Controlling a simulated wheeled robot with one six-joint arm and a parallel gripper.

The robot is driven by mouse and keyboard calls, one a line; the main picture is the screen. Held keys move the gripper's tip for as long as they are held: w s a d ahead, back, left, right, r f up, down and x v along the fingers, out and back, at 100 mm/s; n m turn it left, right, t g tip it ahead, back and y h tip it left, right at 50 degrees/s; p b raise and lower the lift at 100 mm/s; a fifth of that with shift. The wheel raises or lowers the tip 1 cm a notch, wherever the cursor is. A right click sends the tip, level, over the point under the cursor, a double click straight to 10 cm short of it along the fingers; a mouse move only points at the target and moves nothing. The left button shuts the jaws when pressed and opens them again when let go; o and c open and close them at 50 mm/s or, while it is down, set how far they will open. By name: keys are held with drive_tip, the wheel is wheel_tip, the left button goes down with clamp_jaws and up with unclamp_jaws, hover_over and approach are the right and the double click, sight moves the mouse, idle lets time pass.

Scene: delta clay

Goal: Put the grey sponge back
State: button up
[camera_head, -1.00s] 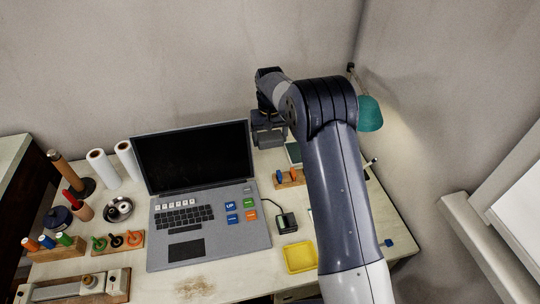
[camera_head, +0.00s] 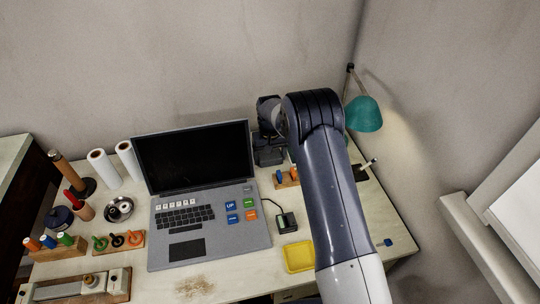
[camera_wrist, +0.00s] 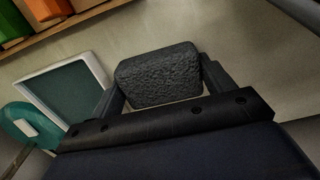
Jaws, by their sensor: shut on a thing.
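The grey sponge (camera_wrist: 158,76) is a dark, rough-textured block, seen in the wrist view between the two fingers of my gripper (camera_wrist: 160,88). My gripper is shut on it, with a finger at either side. In the head view my gripper (camera_head: 270,152) is low behind the right edge of the laptop, near the back wall. The sponge cannot be made out in the head view.
The open laptop (camera_head: 192,158) stands left of my gripper. A wooden peg block (camera_head: 293,184), a yellow tray (camera_head: 299,257) and a teal lamp (camera_head: 363,114) are nearby. A white-framed green panel (camera_wrist: 65,92) shows beside the gripper in the wrist view.

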drive_tip(key=o, duration=1)
wheel_tip(320, 180, up, 7)
drive_tip(key=shift+r, duration=0.35)
